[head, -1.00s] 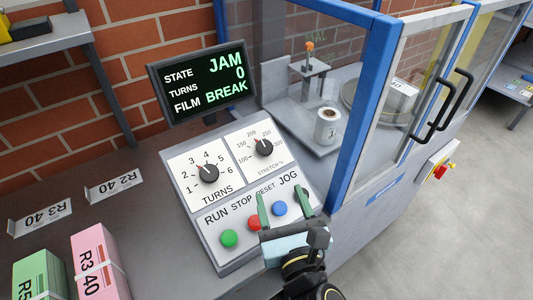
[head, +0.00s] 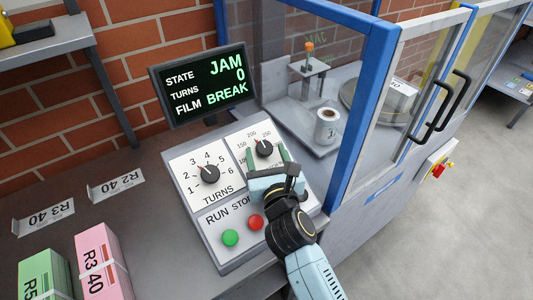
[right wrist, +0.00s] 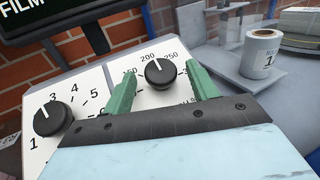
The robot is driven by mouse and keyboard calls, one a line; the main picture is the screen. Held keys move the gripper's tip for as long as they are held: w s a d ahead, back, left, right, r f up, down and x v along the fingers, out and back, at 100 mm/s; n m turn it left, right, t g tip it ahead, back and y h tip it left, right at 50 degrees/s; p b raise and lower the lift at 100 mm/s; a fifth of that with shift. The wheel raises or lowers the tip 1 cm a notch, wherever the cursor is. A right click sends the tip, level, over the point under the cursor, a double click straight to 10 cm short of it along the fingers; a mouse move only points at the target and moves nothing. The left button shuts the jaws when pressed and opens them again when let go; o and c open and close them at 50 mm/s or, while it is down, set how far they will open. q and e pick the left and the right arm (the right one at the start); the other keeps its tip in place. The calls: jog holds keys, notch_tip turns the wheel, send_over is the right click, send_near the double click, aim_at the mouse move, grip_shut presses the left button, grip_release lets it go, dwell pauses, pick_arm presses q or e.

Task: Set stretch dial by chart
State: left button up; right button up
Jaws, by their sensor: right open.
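The stretch dial (head: 264,148) is a black knob on a white plate, with marks including 150, 200 and 250. Its pointer tilts up-left, near 200, in the head view. It also shows in the right wrist view (right wrist: 160,73). My right gripper (head: 266,153) is open, with its green fingers on either side of the stretch dial and a gap to the knob on both sides. Whether the fingertips touch the plate is unclear. My left gripper is out of view. No stretch chart can be made out.
The turns dial (head: 208,174) is left of the stretch dial. Below are the green button (head: 230,238) and red button (head: 255,222); my arm hides the others. The screen (head: 203,85) reads JAM, 0, BREAK. A blue-framed glass enclosure (head: 362,110) stands close on the right.

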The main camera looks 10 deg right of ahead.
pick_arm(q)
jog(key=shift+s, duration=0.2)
pick_arm(e)
jog(key=shift+w, duration=0.2)
jog(key=c, duration=1)
jog(key=shift+d+r+n+y+p, duration=0.15)
jog(key=shift+n+y+p, duration=0.3)
jog(key=shift+p, duration=0.25)
jog(key=n+y+p, duration=0.2)
jog(key=shift+d+n+y+p, duration=0.15)
jog(key=shift+n+y+p, duration=0.1)
jog(key=shift+p, duration=0.1)
jog(key=shift+n+y+p, duration=0.35)
jog(key=shift+n+y, duration=0.15)
jog(key=shift+d+n+g+y+p, duration=0.2)
jog(key=shift+n+g+y+p, duration=0.25)
jog(key=shift+n+y, duration=0.5)
pick_arm(q)
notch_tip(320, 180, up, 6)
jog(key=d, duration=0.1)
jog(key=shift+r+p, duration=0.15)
jog(key=shift+p, duration=0.15)
pick_arm(e)
jog(key=shift+w+d+n+g+y, duration=0.15)
jog(key=shift+n+g+y, duration=0.6)
jog(key=shift+n+y, duration=0.85)
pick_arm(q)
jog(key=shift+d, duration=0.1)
pick_arm(e)
jog(key=shift+n, duration=0.25)
